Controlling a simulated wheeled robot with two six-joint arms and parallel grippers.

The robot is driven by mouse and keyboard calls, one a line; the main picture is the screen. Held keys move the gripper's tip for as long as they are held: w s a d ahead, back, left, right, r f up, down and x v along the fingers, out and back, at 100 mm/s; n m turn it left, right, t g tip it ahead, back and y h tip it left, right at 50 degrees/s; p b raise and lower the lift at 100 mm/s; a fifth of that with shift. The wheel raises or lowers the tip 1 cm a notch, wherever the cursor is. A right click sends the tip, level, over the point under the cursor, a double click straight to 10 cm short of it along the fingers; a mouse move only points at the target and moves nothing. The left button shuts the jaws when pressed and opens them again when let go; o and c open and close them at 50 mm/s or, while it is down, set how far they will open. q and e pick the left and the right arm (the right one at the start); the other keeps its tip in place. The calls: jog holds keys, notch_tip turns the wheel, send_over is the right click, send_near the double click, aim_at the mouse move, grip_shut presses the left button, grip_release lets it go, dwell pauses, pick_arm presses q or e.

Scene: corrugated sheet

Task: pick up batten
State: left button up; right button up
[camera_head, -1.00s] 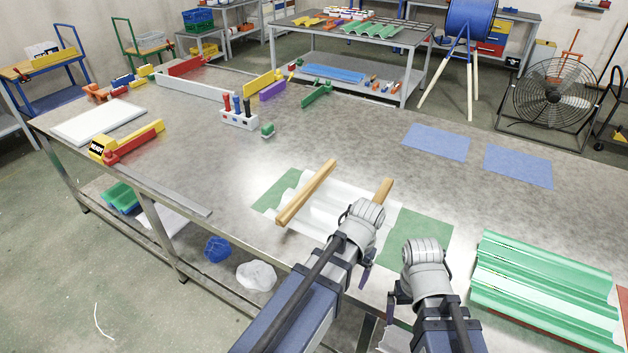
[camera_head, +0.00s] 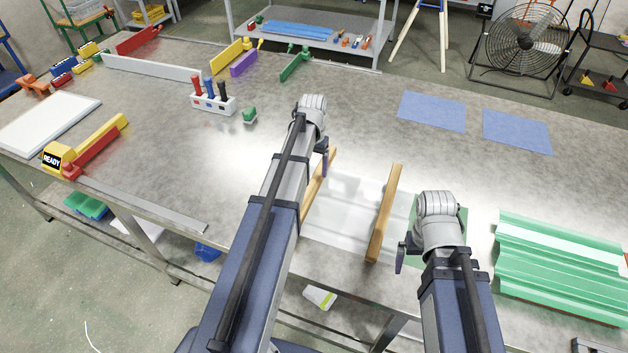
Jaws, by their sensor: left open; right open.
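Two wooden battens lie across a clear corrugated sheet (camera_head: 345,200) on the metal bench. The right batten (camera_head: 385,213) is in full view. The left batten (camera_head: 318,182) is partly hidden behind my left arm. My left gripper (camera_head: 322,162) is at the far end of the left batten, its fingers mostly hidden by the wrist; I cannot tell whether it touches the wood. My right gripper (camera_head: 403,257) is open and empty, just right of the near end of the right batten, over the green mat (camera_head: 455,212).
Green corrugated sheets (camera_head: 560,265) lie at the right. Two blue mats (camera_head: 432,111) lie flat behind. The bench between the blue mats and the battens is clear.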

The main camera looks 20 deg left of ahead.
aim_at(314, 183)
pick_arm(q)
jog(key=shift+s+d+f+b, duration=0.1)
jog(key=shift+d+f+b, duration=0.05)
jog(key=shift+f+b, duration=1.05)
jog(key=shift+b, duration=0.05)
jog(key=f+b, duration=0.5)
jog(key=shift+w+f, duration=0.2)
jog(key=shift+f, duration=0.05)
pick_arm(e)
notch_tip(314, 183, down, 8)
pick_arm(q)
jog(key=shift+r, duration=0.1)
pick_arm(e)
jog(key=shift+r, duration=0.1)
pick_arm(q)
grip_shut()
